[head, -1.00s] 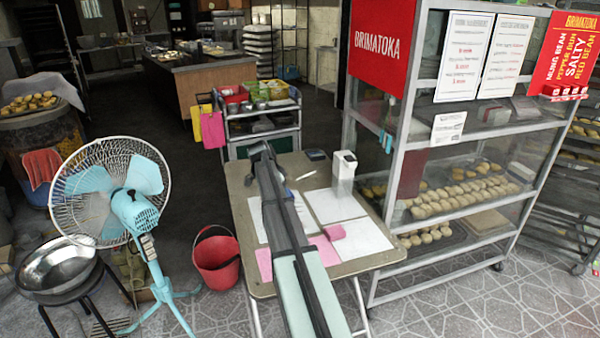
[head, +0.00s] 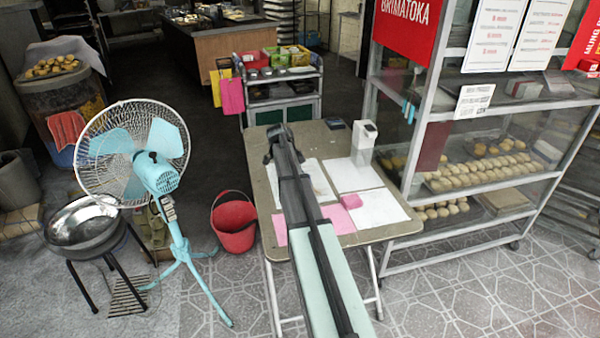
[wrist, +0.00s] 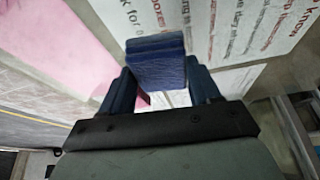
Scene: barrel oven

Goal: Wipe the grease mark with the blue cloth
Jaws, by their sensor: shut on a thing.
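A blue cloth (wrist: 157,62), folded into a thick block, is held between the two blue fingers of my gripper (wrist: 160,88) in the wrist view. The gripper is shut on it. In the head view my arm reaches over the folding table (head: 258,190), and its end is near the table's back left part; the arm hides the fingers and the cloth. I cannot make out a clear grease mark in either view. The wrist view shows printed white sheets and a pink sheet beyond the cloth; I cannot tell whether the cloth touches a surface.
A glass bun rack (head: 440,150) stands close on the right. A fan (head: 150,165) and a red bucket (head: 234,224) stand left.

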